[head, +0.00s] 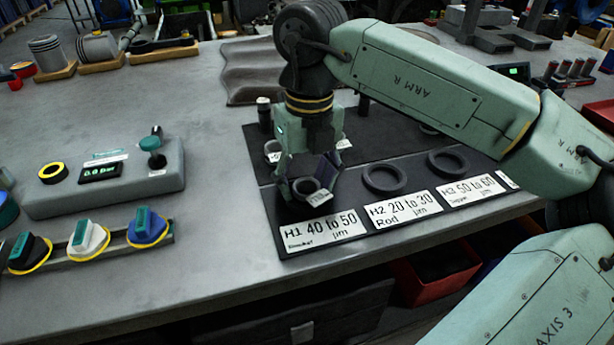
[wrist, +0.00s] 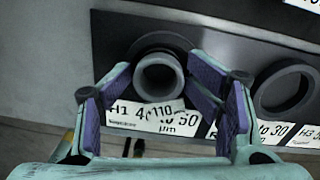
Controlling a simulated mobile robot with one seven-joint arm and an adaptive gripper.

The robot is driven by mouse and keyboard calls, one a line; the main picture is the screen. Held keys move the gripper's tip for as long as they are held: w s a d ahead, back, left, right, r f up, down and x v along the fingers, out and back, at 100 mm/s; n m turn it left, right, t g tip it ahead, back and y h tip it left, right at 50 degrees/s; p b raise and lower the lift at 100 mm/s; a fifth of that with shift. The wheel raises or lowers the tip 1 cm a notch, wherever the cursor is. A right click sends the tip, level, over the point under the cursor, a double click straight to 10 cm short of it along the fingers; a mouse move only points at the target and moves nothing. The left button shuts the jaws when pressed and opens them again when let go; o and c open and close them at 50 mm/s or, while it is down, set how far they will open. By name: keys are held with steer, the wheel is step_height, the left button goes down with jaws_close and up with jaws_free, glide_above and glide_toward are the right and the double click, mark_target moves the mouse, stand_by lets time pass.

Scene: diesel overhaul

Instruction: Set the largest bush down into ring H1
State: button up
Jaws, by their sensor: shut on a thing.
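The bush (head: 307,187) is a short dark grey hollow cylinder with a white tag. In the wrist view the bush (wrist: 160,76) sits between the purple finger pads, and its tag reads "110". My gripper (head: 310,180) is shut on it, and the gripper (wrist: 160,82) also shows in the wrist view. Ring H1 (wrist: 150,42) is a dark ring behind the "H1 40 to 50 µm" label (head: 325,230). The bush is over ring H1 and hides most of it. I cannot tell whether the bush touches the ring or its floor.
Ring H2 (head: 385,178) and ring H3 (head: 447,162) are empty to the right on the same dark board. Other tagged parts stand behind my gripper, partly hidden. A grey control box (head: 105,185) is at left. Red bins (head: 435,275) are below the table edge.

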steer(key=shift+o, duration=1.4)
steer(key=shift+f, duration=0.45)
steer(key=shift+d+r, duration=0.1)
steer(key=shift+r, duration=0.05)
steer(key=shift+w+r, duration=0.1)
steer(key=shift+r, duration=0.45)
step_height(320, 180, up, 11)
